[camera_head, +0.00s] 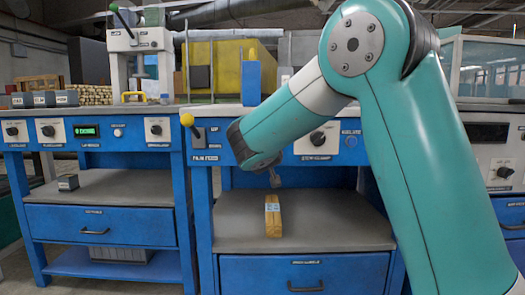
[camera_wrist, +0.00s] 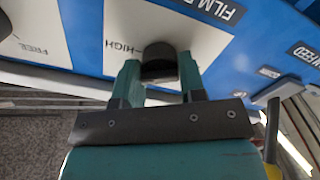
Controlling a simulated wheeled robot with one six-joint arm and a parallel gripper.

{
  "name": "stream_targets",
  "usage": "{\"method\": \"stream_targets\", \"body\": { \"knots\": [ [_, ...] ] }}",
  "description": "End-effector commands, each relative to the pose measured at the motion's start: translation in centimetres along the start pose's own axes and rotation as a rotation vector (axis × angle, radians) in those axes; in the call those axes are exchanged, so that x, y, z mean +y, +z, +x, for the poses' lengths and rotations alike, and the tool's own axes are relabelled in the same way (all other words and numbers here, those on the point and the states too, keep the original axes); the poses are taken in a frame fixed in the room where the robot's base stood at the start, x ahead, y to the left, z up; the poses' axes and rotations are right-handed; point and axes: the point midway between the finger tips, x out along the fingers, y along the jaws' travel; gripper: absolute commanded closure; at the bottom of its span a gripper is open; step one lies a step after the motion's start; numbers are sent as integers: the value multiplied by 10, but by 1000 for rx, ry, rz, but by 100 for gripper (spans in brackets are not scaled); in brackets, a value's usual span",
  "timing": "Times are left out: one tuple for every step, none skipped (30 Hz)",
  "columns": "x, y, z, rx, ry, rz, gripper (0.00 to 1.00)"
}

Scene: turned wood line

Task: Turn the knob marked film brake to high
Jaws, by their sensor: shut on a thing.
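In the wrist view the dark round knob (camera_wrist: 159,60) sits on a white plate on the blue panel, with a label starting "FILM" (camera_wrist: 218,10) beside it. The word HIGH (camera_wrist: 123,46) is printed on the plate, left of the knob. My gripper (camera_wrist: 160,75) has one finger on each side of the knob and is shut on it. Which way the knob's pointer faces cannot be made out. In the head view my arm hides this knob and my fingers.
Left of my wrist, a yellow-ended lever (camera_head: 187,120) stands out from the panel. Right of it is another knob (camera_head: 317,138) on a white plate. Below, a wooden block (camera_head: 273,215) lies on the grey shelf (camera_head: 340,222). Another bench with knobs stands left.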

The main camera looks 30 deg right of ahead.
Motion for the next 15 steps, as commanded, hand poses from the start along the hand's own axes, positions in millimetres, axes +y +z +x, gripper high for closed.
{"method": "stream_targets", "body": {
  "knots": [
    [-2,6,0,-2,2,45,86],
    [-2,6,0,-3,2,71,86],
    [-2,6,0,-2,2,108,86],
    [-2,6,0,-2,2,136,86],
    [-2,6,0,-2,2,162,86],
    [-2,6,0,-3,2,197,86],
    [-2,6,0,-3,2,223,86],
    [-1,6,0,-2,2,246,86],
    [-1,6,0,-2,3,277,86],
    [-1,5,0,-3,3,300,86],
    [-1,5,0,-3,3,321,86],
    [-1,5,0,-2,2,349,86],
    [-1,5,0,-2,2,368,86],
    [-1,4,0,-2,2,386,86],
    [-1,4,0,-3,2,408,86]
  ]
}}
